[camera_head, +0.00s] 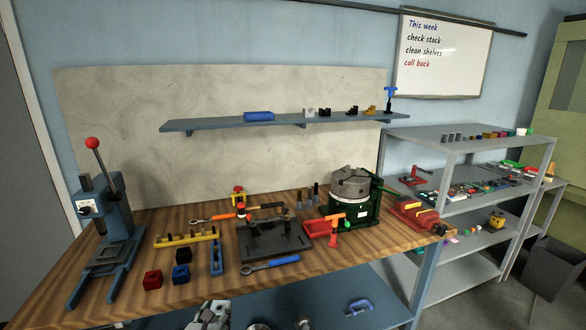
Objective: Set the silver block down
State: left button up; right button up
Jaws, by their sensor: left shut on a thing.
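My left gripper (208,315) shows at the bottom edge of the view, in front of the bench and low, cut off by the frame. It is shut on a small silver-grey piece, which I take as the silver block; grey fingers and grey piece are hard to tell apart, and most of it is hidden. The gripper is apart from the wooden bench top (120,272). A light grey block (309,113) also sits on the blue wall shelf (220,124), beside black and yellow ones. My right gripper is out of view.
The bench carries an arbor press (105,225), red (152,279) and black (180,274) blocks, a dark fixture plate (272,241), a wrench (270,263) and a green-based chuck (354,195). A blue clamp (359,306) lies on the lower shelf. The bench's front-left strip is fairly clear.

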pick_arm(q)
jog(key=s+f, duration=0.4)
jog(key=f, duration=0.1)
jog(key=shift+a+f, duration=0.2)
jog(key=shift+a, duration=0.2)
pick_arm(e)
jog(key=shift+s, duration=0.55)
